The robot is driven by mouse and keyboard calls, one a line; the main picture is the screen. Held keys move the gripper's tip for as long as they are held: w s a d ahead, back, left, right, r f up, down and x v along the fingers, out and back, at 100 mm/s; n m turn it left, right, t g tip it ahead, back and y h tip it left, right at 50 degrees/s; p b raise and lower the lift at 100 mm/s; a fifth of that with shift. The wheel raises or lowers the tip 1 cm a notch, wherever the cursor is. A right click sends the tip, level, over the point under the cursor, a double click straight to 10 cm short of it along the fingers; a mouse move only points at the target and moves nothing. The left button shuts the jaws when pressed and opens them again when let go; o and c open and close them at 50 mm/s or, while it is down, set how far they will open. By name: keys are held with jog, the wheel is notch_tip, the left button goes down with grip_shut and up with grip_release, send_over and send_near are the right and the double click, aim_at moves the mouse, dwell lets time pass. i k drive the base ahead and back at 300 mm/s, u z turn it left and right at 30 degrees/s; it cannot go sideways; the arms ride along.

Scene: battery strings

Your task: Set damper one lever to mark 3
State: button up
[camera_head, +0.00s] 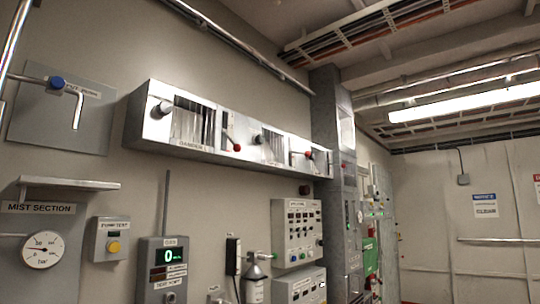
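A long grey metal box (140,128) is mounted high on the left wall and holds a row of louvred dampers. The nearest damper (194,120) has dark vertical slats and a label below it that seems to read "DAMPER", its number too small to be sure of. A lever with a red ball knob (237,147) stands just right of these slats, its knob low. A round dark knob (160,109) sits left of the slats. I cannot read any marks by the lever. My gripper is not in view.
A blue-hubbed valve handle (57,83) is on a plate at left. Control panels (297,232) and a column (328,110) stand farther right.

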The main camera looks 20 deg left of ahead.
aim_at(237, 147)
jog(key=i, duration=0.65)
jog(key=u, duration=0.7)
jog(key=i, duration=0.55)
jog(key=u, duration=0.5)
